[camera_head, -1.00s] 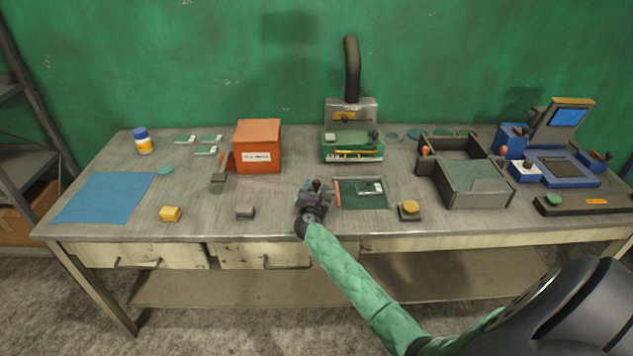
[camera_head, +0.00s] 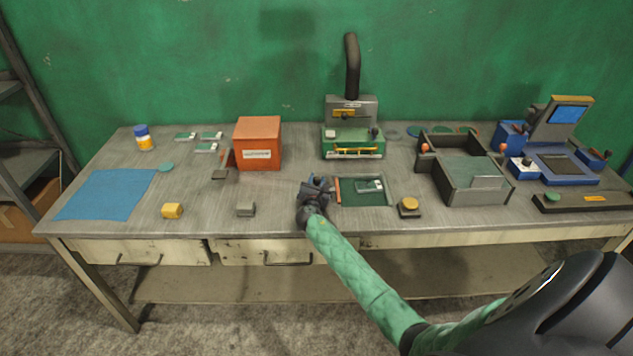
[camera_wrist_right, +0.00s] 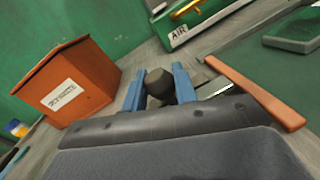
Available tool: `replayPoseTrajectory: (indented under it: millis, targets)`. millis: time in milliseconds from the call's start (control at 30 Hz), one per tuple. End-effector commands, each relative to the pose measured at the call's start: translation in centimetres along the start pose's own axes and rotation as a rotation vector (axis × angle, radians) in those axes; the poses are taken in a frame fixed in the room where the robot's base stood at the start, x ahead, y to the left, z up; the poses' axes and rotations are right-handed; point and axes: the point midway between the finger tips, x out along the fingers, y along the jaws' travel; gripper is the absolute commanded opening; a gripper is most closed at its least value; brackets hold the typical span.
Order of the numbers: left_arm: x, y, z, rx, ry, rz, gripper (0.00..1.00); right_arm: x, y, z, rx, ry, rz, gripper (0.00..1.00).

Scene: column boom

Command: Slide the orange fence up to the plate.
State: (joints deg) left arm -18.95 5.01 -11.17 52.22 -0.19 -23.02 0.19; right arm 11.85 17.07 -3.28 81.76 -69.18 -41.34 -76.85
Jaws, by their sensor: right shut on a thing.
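The orange fence (camera_head: 338,191) is a thin upright bar along the left side of a dark green recessed bed (camera_head: 358,200). A small pale and green plate (camera_head: 369,186) lies in the bed to the right of the fence, with a gap between them. My right gripper (camera_head: 317,185) is just left of the fence. In the right wrist view my right gripper (camera_wrist_right: 160,88) has its blue fingers shut on a dark round knob (camera_wrist_right: 159,83). The orange fence (camera_wrist_right: 255,92) runs to the right of the fingers there. My left gripper is out of view.
An orange box (camera_head: 257,144) stands behind and left of my right gripper. A green and grey machine (camera_head: 352,142) with a black hose stands behind the bed. A yellow-topped button (camera_head: 409,205) and a grey tray (camera_head: 478,196) are to the right. A small grey block (camera_head: 246,210) lies left.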

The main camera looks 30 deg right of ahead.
Motion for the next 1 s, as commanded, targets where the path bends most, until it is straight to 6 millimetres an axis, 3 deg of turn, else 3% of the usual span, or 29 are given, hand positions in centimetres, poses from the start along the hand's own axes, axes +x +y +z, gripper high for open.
replayPoseTrajectory:
  millis: [367, 667, 700, 800, 1000]
  targets:
    - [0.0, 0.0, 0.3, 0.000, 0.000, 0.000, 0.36, 1.0, -6.2, 1.9, -0.004, -0.002, -0.003, 0.00]
    - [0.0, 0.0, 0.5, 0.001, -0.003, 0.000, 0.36, 1.1, -6.6, 2.1, -0.001, -0.001, -0.002, 0.00]
    - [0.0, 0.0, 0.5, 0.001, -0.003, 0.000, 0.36, 1.1, -6.6, 2.1, -0.001, -0.001, -0.002, 0.30]
    - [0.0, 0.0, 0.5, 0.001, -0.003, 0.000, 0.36, 1.1, -6.6, 2.1, -0.001, -0.001, -0.002, 0.48]
    - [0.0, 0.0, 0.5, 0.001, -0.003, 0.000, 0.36, 1.1, -6.5, 2.1, -0.001, -0.001, -0.001, 0.48]
